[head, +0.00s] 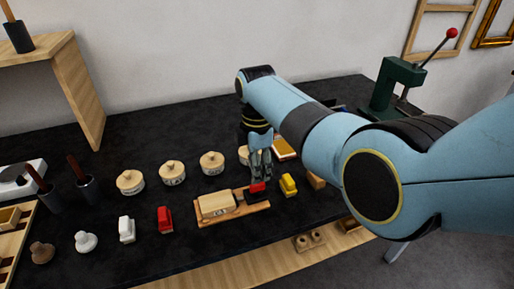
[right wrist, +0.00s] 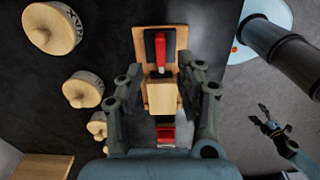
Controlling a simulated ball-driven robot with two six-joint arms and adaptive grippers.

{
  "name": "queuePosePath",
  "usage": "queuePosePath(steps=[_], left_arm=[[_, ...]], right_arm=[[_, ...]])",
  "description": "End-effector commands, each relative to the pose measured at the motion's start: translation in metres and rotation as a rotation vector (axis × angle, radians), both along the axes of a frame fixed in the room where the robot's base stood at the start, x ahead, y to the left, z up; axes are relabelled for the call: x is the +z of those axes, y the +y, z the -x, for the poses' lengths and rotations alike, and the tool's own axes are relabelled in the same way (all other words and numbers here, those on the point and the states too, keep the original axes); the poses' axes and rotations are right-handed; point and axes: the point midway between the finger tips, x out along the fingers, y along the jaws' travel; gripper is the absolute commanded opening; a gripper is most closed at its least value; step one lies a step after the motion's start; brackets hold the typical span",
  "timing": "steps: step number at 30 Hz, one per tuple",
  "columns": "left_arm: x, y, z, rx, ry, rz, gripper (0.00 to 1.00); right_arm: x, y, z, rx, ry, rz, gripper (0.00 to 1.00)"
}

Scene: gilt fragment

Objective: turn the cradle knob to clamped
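The cradle (head: 202,220) is a wooden board on the dark bench, bearing a pale block (head: 216,205) and a black plate. Its red knob (head: 257,187) sits on the black plate; in the right wrist view the knob (right wrist: 159,52) lies roughly lengthwise along the board. My right gripper (head: 261,174) points down just above the knob. In the right wrist view its fingers (right wrist: 162,75) are spread either side of the cradle, empty. Contact with the knob cannot be told. My left gripper (right wrist: 260,113) shows small over the floor, fingers parted.
A yellow block (head: 288,184) stands right of the cradle, a red block (head: 165,219) and a white block (head: 127,229) left. Several round lidded pots, including one (head: 130,182), stand behind. A green press (head: 393,90) with a red-tipped lever stands back right.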

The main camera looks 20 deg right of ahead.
Motion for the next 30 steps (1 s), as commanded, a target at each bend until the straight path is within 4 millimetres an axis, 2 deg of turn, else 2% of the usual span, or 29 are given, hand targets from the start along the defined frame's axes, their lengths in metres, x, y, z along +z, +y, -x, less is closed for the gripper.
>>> queuePosePath(steps=[1, 6, 12, 26, 30], left_arm=[[0.000, 0.000, 0.000, 0.000, 0.000, 0.000, 0.75], [0.000, 0.000, 0.000, 0.000, 0.000, 0.000, 0.75], [0.000, 0.000, 0.000, 0.000, 0.000, 0.000, 0.75], [0.000, -0.001, 0.000, 0.000, 0.000, 0.001, 0.75], [0.000, -0.001, -0.001, 0.000, 0.000, 0.001, 0.75]], right_arm=[[0.013, 0.000, -0.001, 0.000, -0.006, -0.001, 0.37], [0.045, 0.000, 0.000, 0.000, -0.003, 0.001, 0.37], [0.062, 0.000, 0.000, 0.000, 0.000, 0.001, 0.37], [0.063, -0.001, 0.000, -0.004, -0.001, 0.001, 0.37], [0.047, -0.014, 0.019, -0.117, -0.015, 0.000, 0.37]])
